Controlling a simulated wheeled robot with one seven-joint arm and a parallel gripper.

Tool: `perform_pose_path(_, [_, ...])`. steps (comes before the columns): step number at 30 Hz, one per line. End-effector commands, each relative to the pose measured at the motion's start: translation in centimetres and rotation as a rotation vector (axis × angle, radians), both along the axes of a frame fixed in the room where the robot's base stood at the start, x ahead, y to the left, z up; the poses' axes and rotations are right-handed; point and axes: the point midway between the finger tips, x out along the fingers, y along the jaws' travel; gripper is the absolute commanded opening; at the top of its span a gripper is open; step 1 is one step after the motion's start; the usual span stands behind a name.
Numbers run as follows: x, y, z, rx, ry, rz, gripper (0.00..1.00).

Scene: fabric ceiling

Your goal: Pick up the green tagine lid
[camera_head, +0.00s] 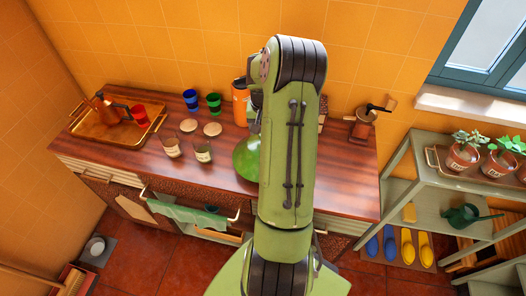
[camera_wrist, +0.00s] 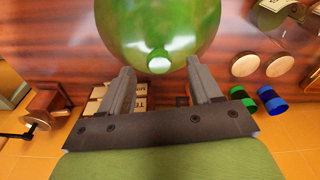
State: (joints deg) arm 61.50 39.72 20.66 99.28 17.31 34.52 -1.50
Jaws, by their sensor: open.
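The green tagine lid (camera_head: 246,160) is a glossy green dome on the wooden counter, partly hidden behind my arm in the head view. In the wrist view the lid (camera_wrist: 160,25) fills the top middle, with its small round knob (camera_wrist: 159,62) pointing toward my gripper. My gripper (camera_wrist: 160,75) is open, its two fingers apart on either side of the knob's line. Nothing is held between the fingers. Whether a finger touches the lid cannot be told. The gripper's fingertips are hidden in the head view.
A copper tray (camera_head: 88,129) with a kettle and a red cup stands at the left. Green (camera_head: 214,103) and blue (camera_head: 190,99) cups, jars and round wooden lids stand near the lid. A coffee grinder (camera_head: 362,125) is at the right. Bare counter (camera_head: 345,180) lies right of my arm.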

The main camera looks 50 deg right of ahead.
Motion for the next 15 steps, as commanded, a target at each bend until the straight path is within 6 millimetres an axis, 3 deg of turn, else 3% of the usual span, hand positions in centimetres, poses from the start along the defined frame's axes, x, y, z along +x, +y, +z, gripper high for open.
perform_pose_path(6, [0.0, 0.0, -3.5, 0.003, 0.001, 0.001, 0.64])
perform_pose_path(12, [0.1, -0.1, -3.7, 0.0, -0.001, 0.001, 0.64])
perform_pose_path(15, [0.1, -0.1, -3.7, 0.001, 0.0, 0.001, 0.51])
